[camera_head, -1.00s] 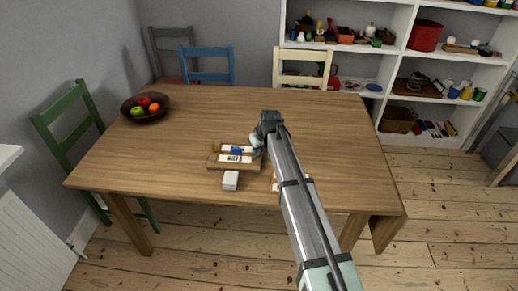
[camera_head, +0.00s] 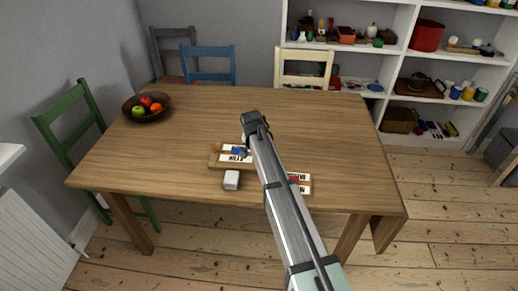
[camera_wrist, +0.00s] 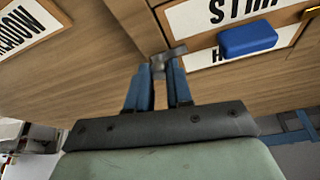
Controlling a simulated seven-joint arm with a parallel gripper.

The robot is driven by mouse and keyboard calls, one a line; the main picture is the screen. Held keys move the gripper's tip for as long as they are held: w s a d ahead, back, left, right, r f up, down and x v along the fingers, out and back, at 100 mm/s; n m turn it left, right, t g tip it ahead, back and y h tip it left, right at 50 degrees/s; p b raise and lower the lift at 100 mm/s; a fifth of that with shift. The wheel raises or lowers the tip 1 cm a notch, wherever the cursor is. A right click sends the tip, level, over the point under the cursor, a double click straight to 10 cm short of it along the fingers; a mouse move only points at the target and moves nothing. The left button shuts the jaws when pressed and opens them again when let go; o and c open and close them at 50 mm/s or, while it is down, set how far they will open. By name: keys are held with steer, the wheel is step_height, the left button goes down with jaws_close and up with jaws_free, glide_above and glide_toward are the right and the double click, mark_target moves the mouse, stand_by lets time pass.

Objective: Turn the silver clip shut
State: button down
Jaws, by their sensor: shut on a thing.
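The silver clip (camera_wrist: 172,52) is a small metal piece at the edge of a wooden board (camera_wrist: 150,30) in the wrist view. My gripper (camera_wrist: 160,72) has its two blue fingers closed around the clip's near end. The board carries white cards with black letters and a blue block (camera_wrist: 248,38). In the head view the board (camera_head: 216,163) lies on the table left of my arm, with the blue block (camera_head: 240,152) on it. My arm hides the clip and my fingertips there.
A second board with a white label and red piece (camera_head: 298,181) lies right of my arm. A small white box (camera_head: 231,180) stands in front of the first board. A fruit bowl (camera_head: 147,108) is at the table's far left. The table's back is clear.

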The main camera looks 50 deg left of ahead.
steer(key=shift+m, duration=0.5)
steer(key=c, duration=1)
jaws_free()
steer(key=v, duration=1.3)
steer(key=shift+s+a+r, duration=0.2)
steer(key=shift+s+r, duration=0.05)
steer(key=shift+r, duration=0.15)
